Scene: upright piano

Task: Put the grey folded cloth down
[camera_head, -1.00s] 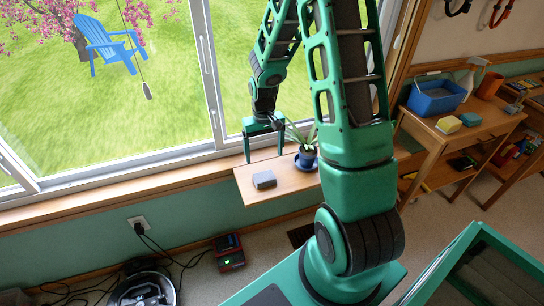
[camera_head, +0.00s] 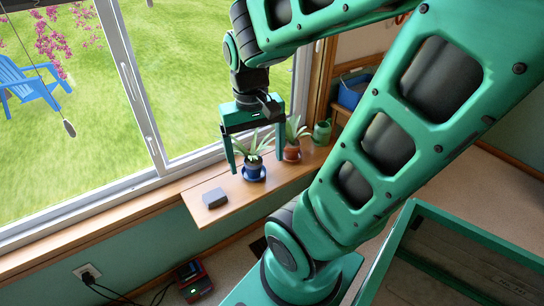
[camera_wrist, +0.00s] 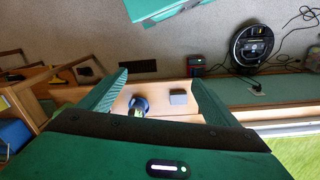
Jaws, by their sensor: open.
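The grey folded cloth (camera_head: 215,197) lies flat on the left end of the wooden window shelf (camera_head: 235,205). It also shows in the wrist view (camera_wrist: 179,97), on the shelf beside the blue pot. My gripper (camera_head: 257,166) is open and empty above the shelf, to the right of the cloth and apart from it. In the head view its fingers hang on either side of a potted plant in a blue pot (camera_head: 253,172); I cannot tell how far in front or behind. In the wrist view the fingers (camera_wrist: 158,85) are spread wide.
A second plant in a terracotta pot (camera_head: 292,153) and a green can (camera_head: 322,131) stand farther right on the shelf. The window (camera_head: 130,100) is close behind. A robot vacuum (camera_wrist: 254,45) and a red device (camera_head: 195,283) are on the floor below.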

